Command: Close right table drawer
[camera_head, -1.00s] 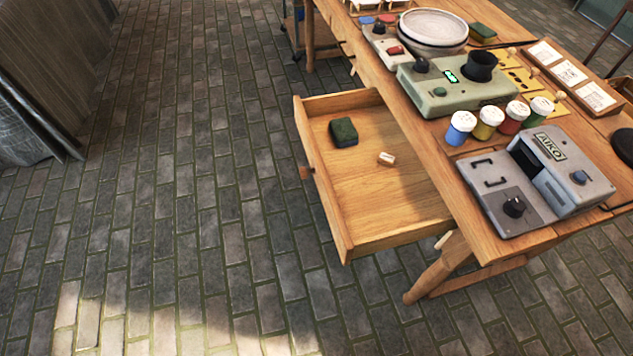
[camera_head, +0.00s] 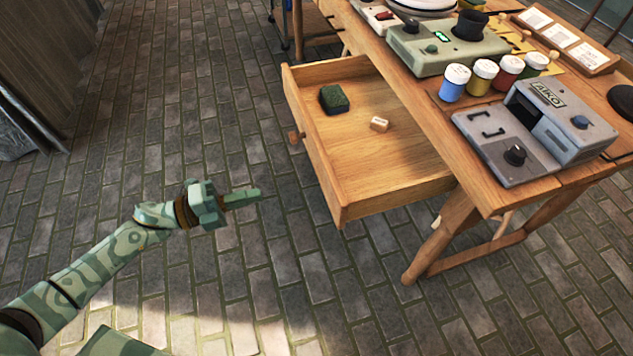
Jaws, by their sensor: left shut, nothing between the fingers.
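The right table drawer (camera_head: 390,168) is a light wooden drawer standing well out from the wooden table (camera_head: 478,190). Its front panel faces left and carries a small round brown knob (camera_head: 295,137). Inside lie a dark green sponge (camera_head: 334,98) and a small pale block (camera_head: 379,124). My left gripper (camera_head: 258,194) is at the end of my green arm, left of the drawer front and apart from it. Its fingers point right towards the drawer panel. It is shut and empty. My right gripper does not show.
On the table stand a grey device labelled AIKO (camera_head: 550,120), several paint jars, a green device (camera_head: 437,50) and a rack of cards (camera_head: 566,42). Bare brick floor (camera_head: 200,110) lies left of the drawer. A wooden table leg (camera_head: 440,238) stands below the table's near end.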

